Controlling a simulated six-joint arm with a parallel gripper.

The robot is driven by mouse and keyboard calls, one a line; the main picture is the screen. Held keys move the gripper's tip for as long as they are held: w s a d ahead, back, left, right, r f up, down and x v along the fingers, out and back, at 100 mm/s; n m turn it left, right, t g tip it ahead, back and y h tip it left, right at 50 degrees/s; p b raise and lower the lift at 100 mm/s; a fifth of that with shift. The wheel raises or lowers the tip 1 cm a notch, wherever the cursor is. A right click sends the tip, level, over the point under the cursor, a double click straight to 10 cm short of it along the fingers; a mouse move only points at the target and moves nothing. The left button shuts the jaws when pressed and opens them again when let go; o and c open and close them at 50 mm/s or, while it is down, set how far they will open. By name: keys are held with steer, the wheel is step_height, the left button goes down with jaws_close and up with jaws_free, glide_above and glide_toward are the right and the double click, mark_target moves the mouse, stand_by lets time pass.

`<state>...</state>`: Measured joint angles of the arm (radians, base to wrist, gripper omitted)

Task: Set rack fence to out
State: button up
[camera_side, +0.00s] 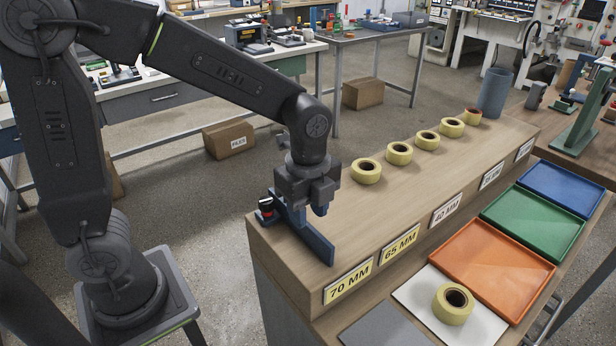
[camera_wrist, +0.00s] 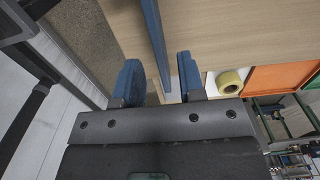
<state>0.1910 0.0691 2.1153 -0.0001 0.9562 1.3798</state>
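The rack fence (camera_side: 318,241) is a blue bar lying across the near left end of the wooden rack top (camera_side: 400,195), by the 70 MM label (camera_side: 347,281). My gripper (camera_side: 303,205) is down over the fence, pointing at the rack top. In the wrist view my blue fingers (camera_wrist: 160,78) are apart, with the fence (camera_wrist: 154,40) running between them. Gaps show on both sides of the fence there. My gripper hides part of the fence in the side view.
Several yellow tape rolls (camera_side: 366,171) stand in a row along the rack top, with a blue-grey cup (camera_side: 494,92) at the far end. Another roll (camera_side: 452,304) lies on a white tray (camera_side: 415,299), beside orange (camera_side: 490,262), green (camera_side: 533,222) and blue (camera_side: 561,188) trays.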

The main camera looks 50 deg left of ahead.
step_height(320, 180, up, 8)
steer(key=shift+r, duration=0.2)
steer(key=s+a+n+t, duration=0.5)
steer(key=s+n, duration=0.6)
steer(key=n, duration=0.7)
steer(key=shift+a+r+t, duration=0.2)
steer(key=shift+a+t, duration=0.1)
steer(key=shift+a, duration=0.3)
